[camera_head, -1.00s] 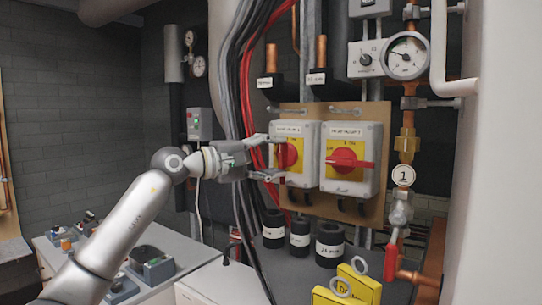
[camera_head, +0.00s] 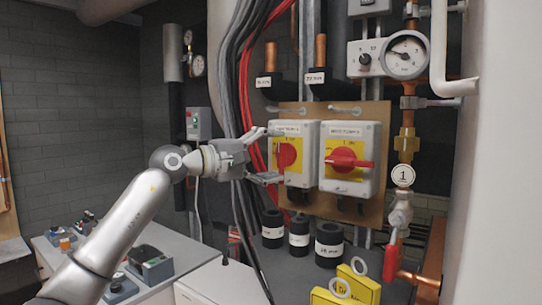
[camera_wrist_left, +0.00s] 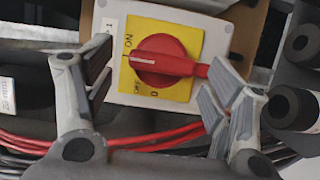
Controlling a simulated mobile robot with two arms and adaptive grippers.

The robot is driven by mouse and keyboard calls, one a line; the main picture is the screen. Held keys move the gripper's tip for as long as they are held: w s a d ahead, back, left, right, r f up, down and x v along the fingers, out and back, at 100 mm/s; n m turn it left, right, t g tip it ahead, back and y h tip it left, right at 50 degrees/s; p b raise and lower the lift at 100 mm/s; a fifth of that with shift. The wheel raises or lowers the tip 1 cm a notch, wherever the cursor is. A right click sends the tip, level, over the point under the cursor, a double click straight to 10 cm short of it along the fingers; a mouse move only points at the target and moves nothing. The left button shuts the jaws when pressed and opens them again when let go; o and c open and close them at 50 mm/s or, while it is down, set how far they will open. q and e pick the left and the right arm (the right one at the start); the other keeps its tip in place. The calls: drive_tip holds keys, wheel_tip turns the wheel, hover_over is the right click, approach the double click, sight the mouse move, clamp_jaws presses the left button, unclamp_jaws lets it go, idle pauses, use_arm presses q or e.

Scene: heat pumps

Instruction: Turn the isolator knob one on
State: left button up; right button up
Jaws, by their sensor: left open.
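Isolator one is a white box with a yellow plate and a red knob (camera_head: 287,155), the left of two on a wooden board. In the left wrist view, the red knob (camera_wrist_left: 165,60) has its handle lying along the box's length. Its white-lined end points toward the box's label end, near the ON marking; OFF is at the lower left of the plate. My left gripper (camera_head: 272,155) is open just left of the box. In the wrist view its fingers (camera_wrist_left: 155,95) stand apart on either side of the knob, with nothing between them. My right gripper is not in view.
A second isolator (camera_head: 347,160) has its red handle horizontal. Red and grey cables (camera_head: 240,80) run behind my left gripper. A pressure gauge (camera_head: 405,56), copper pipe and red-handled valve (camera_head: 391,258) stand at the right.

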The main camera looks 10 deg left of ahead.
use_arm(q)
drive_tip(key=v, duration=1.2)
